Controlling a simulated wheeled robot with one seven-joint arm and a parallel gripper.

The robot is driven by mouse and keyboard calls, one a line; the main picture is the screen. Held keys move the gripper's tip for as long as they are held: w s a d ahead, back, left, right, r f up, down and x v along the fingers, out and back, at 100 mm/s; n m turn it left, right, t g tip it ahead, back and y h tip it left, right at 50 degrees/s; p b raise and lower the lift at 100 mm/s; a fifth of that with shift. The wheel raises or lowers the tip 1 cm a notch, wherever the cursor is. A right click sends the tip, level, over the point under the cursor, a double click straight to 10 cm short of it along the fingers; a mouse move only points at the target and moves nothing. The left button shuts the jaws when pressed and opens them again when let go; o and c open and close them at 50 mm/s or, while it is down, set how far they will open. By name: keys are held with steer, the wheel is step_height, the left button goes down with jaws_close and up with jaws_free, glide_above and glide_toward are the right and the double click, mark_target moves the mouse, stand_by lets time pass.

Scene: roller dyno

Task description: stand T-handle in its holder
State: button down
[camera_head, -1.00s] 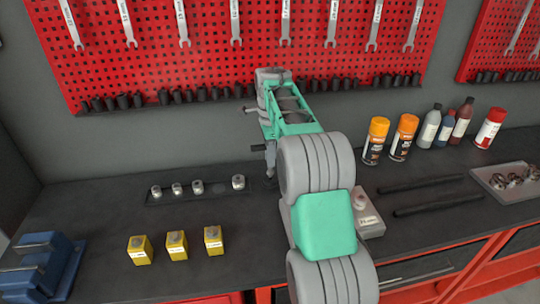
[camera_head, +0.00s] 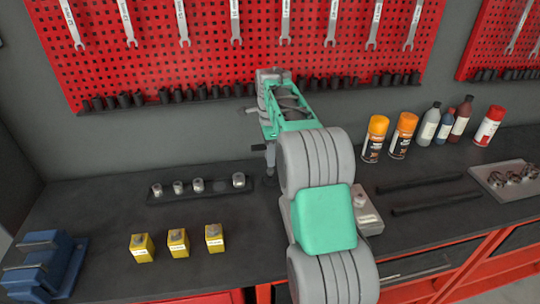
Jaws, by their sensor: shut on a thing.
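My gripper (camera_head: 270,157) points down over the back of the bench, just right of the black socket rail. My arm hides much of it. It is shut on what appears to be the T-handle (camera_head: 258,147), whose short dark bar end sticks out to the left. A dark lower end shows under the gripper, close to the bench top; I cannot tell whether it touches anything. The holder is not clearly seen; my arm covers the area to the right of the gripper.
The socket rail (camera_head: 217,197) carries several silver sockets. Yellow blocks (camera_head: 178,244) stand in front of it. A pale grey block (camera_head: 369,222) stands right of my arm. Spray cans (camera_head: 375,139) and bottles stand at the back right. A blue vise (camera_head: 45,265) is front left.

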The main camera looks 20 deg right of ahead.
steer(key=shift+f, duration=0.7)
steer(key=c, duration=1.2)
jaws_free()
steer(key=shift+c, duration=0.2)
steer(key=shift+o, duration=0.3)
steer(key=shift+f, duration=0.1)
steer(key=o, duration=1.2)
steer(key=shift+w+r+p, duration=0.1)
steer(key=shift+r+p, duration=3.15)
steer(key=shift+r, duration=0.3)
